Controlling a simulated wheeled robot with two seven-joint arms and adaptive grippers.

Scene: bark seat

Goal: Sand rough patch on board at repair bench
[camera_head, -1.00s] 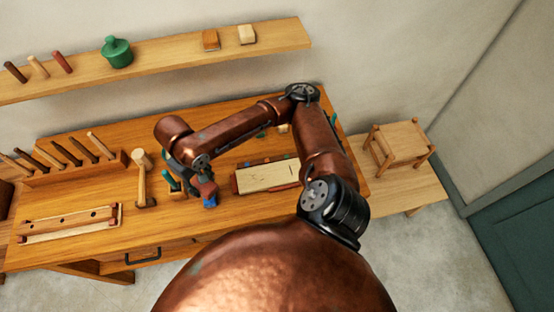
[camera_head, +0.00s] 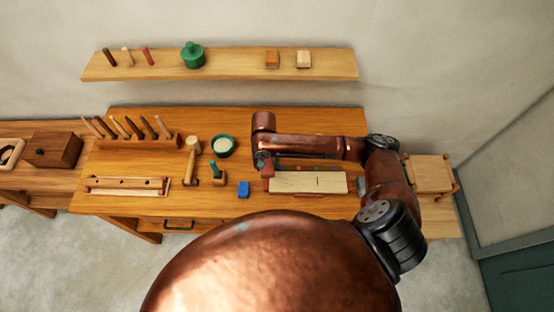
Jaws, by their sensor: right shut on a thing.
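A pale wooden board (camera_head: 300,182) lies on the repair bench (camera_head: 225,205) in a low holder with reddish ends. A short dark mark shows on the board, right of its middle; I cannot make out the rough patch's full extent. My right gripper (camera_head: 267,167) points down at the board's left end, shut on a small dull-red block (camera_head: 268,172). The arm hides part of its fingers. I cannot tell whether the block touches the board. My left gripper is not in view.
A tool rack (camera_head: 140,143) is at back left. A wall shelf (camera_head: 225,66) runs behind. Bench front is mostly clear.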

